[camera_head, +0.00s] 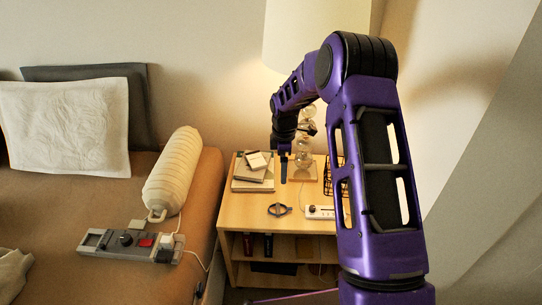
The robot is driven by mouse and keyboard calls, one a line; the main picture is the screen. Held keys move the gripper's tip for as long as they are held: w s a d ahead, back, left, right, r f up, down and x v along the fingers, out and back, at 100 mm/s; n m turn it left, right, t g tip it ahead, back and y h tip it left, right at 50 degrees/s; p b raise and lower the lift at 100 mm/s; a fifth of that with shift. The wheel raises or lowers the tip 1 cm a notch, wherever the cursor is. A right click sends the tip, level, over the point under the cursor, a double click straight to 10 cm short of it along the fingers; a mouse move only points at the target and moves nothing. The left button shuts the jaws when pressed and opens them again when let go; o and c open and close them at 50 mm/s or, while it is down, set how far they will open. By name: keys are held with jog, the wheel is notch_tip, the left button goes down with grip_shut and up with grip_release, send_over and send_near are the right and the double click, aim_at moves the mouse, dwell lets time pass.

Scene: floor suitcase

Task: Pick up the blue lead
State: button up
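A small dark blue looped thing, which looks like the blue lead (279,210), lies on the front part of the wooden nightstand (245,212). My gripper (284,178) points down above the nightstand, farther back than the blue lead in the picture and apart from it. The fingers show as one narrow blue strip, so I cannot tell whether they are open or shut. I see nothing hanging from them.
Stacked books (253,172) lie left of my gripper. A lamp (303,150) and a black wire rack (334,176) stand behind and right. A white power strip (321,212) is right of the lead. The bed (95,208) holds a grey device (130,240) and a pale cylinder (172,172).

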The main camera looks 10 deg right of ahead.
jog(key=b, duration=0.1)
send_over(280, 208)
jog(key=f, duration=1.4)
jog(key=shift+s+d, duration=0.2)
jog(key=shift+s, duration=0.1)
jog(key=shift+w+a+f+b, duration=0.1)
jog(key=shift+f+b, duration=0.05)
jog(key=shift+f, duration=0.8)
jog(key=shift+w+f+b, duration=0.15)
jog(key=shift+f+b, duration=0.05)
jog(key=shift+f, duration=0.8)
jog(key=shift+w+a+f+b, duration=0.1)
jog(key=shift+f+b, duration=0.05)
jog(key=shift+f, duration=0.8)
jog(key=c, duration=1.3)
